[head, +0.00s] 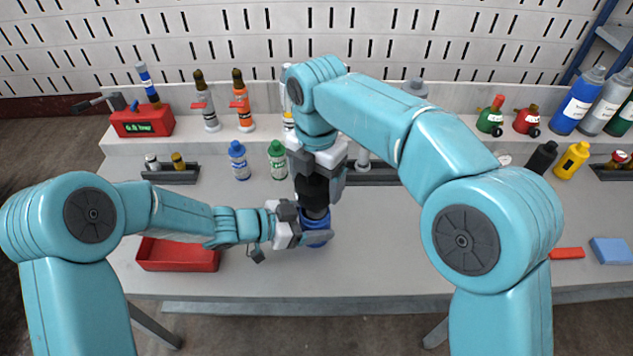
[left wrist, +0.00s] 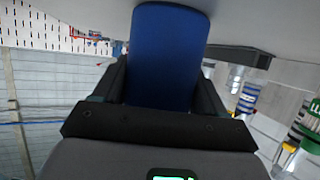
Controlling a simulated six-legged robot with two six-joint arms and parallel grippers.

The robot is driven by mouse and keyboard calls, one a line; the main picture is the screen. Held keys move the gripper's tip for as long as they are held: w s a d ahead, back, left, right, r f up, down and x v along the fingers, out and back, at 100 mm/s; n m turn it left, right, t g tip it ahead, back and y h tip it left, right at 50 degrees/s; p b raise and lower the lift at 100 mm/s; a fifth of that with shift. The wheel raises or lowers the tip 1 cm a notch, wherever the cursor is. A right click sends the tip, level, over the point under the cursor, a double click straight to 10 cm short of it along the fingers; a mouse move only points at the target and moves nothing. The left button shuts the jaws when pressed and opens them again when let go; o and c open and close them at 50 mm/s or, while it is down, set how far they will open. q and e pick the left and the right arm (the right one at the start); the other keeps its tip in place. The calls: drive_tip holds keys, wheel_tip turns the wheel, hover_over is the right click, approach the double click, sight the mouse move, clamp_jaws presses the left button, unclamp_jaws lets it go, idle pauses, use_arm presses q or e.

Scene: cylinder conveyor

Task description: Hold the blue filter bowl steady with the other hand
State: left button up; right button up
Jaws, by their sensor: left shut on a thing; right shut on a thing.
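The blue filter bowl (head: 318,221) is upright just above or on the grey bench, in the middle of the head view. My left gripper (head: 308,236) is shut on it from the left side. In the left wrist view the blue bowl (left wrist: 168,55) fills the space between the dark fingers. My right gripper (head: 318,180) comes down from above and is shut on a black part (head: 314,197) directly over the bowl. The fingers partly hide this part and the joint between it and the bowl. I cannot tell whether the bowl touches the bench.
A red tray (head: 178,262) lies on the bench at left. A blue-capped bottle (head: 239,162) and a green-capped bottle (head: 278,161) stand behind the left arm. A blue block (head: 611,250) lies at far right. The front-middle bench is clear.

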sight(301, 222)
drive_tip(key=shift+r, duration=3.35)
use_arm(q)
drive_tip(key=o, duration=1.2)
drive_tip(key=v, duration=0.6)
drive_tip(key=shift+a+r, duration=0.1)
drive_tip(key=shift+a, duration=0.05)
drive_tip(key=shift+s+a+r, duration=0.25)
drive_tip(key=shift+a+r, duration=0.05)
drive_tip(key=shift+a, duration=0.15)
use_arm(e)
drive_tip(key=shift+r, duration=0.1)
wheel_tip(301, 222, up, 5)
drive_tip(key=p, duration=0.6)
use_arm(q)
wheel_tip(301, 222, up, 6)
drive_tip(key=shift+f, duration=0.1)
drive_tip(key=shift+s, duration=0.1)
